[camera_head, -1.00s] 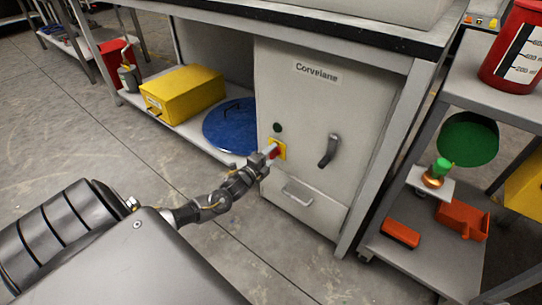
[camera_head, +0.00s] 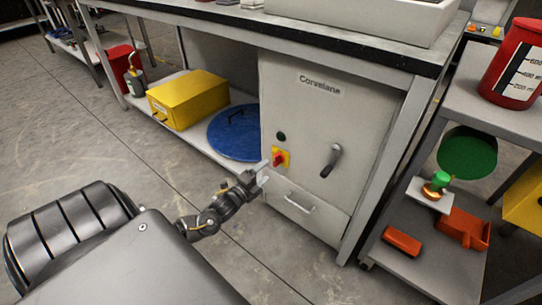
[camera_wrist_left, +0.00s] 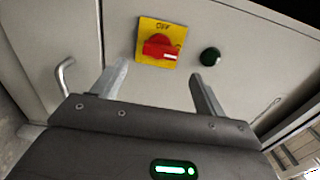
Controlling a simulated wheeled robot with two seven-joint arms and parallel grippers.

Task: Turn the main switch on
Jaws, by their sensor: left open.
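The main switch is a red knob (camera_head: 277,159) on a yellow plate (camera_head: 285,153), set in the front of the grey cabinet (camera_head: 305,120). In the left wrist view the red knob (camera_wrist_left: 160,47) has a white mark lying nearly level, and dark lettering, apparently OFF, stands on the plate's edge above it. A dark green round lamp (camera_wrist_left: 210,56) is beside the plate and looks unlit. My left gripper (camera_head: 264,174) is open and empty, just below and in front of the switch, apart from the knob. My right gripper is out of view.
A grey lever handle (camera_head: 331,161) and a drawer handle (camera_head: 299,203) stick out from the cabinet front. A yellow box (camera_head: 188,98) and a blue disc (camera_head: 235,132) lie on the low shelf at left. A grey shelf cart (camera_head: 425,240) stands at right.

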